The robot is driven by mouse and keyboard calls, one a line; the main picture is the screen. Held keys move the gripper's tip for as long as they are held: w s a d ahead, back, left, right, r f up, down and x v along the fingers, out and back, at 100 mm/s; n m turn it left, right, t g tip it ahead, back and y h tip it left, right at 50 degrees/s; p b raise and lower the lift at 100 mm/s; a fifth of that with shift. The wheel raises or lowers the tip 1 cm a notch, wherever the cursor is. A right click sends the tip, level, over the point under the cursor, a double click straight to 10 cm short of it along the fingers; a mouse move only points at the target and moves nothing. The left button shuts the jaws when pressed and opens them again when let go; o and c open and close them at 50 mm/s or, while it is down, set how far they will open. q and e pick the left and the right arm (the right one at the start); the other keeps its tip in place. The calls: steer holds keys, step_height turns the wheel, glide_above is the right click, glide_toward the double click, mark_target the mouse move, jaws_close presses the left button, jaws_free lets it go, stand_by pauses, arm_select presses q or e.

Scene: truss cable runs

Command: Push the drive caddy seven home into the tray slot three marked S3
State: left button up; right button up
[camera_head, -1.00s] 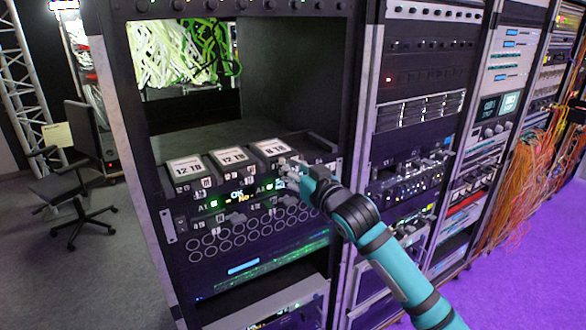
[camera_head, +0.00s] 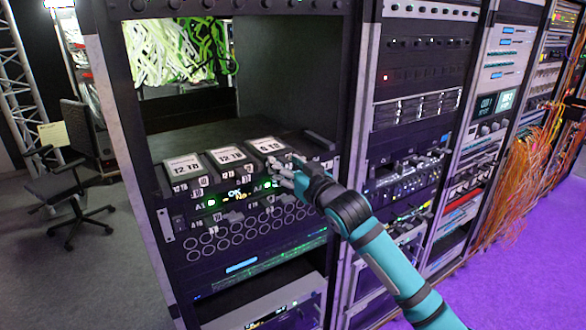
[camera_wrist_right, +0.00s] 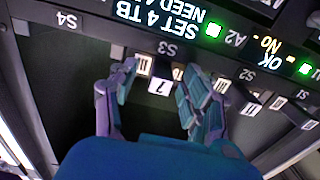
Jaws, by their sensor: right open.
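Drive caddy seven (camera_wrist_right: 160,86) shows its white label with a 7 in the right wrist view, where the picture is upside down. It sits under the S3 mark (camera_wrist_right: 168,50) of the tray (camera_head: 183,222). In the wrist view the right gripper's (camera_wrist_right: 158,90) fingers are spread, one on each side of the caddy's front. I cannot tell whether they touch it or how deep it sits. My left gripper is out of view.
Two more caddies labelled 12 TB (camera_head: 184,168) (camera_head: 228,156) stand to the left. The space under S4 (camera_wrist_right: 66,20) looks empty. A small lit display (camera_head: 238,194) is on the tray front. Rack posts (camera_head: 350,100) flank the bay. A chair (camera_head: 68,180) stands at left.

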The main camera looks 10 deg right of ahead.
steer(key=v, duration=1.2)
steer(key=shift+r, duration=0.2)
steer(key=shift+w, duration=0.1)
steer(key=d+f+m+g+h+b, duration=0.1)
steer(key=d+f+g+h, duration=0.2)
steer(key=f, duration=1.7)
steer(key=d+f+m+g+h+b, duration=0.15)
steer(key=d+f, duration=0.35)
steer(key=f, duration=1.5)
steer(key=s+d+f+g+h, duration=0.1)
steer(key=s+f+g, duration=0.1)
steer(key=s+f, duration=0.65)
steer(key=s+f+g, duration=0.3)
steer(key=s+f, duration=0.3)
steer(key=f, duration=0.6)
steer(key=s+f+g, duration=0.2)
steer(key=s+f, duration=0.4)
steer(key=s, duration=0.6)
steer(key=s+a+f+g+b, duration=0.1)
steer(key=s+f, duration=0.5)
steer(key=s, duration=0.7)
steer(key=s+a+f+g, duration=0.1)
steer(key=s+f+g, duration=0.2)
steer(key=s+f, duration=0.4)
steer(key=s+n, duration=0.1)
steer(key=s, duration=0.5)
steer(key=shift+h, duration=0.35)
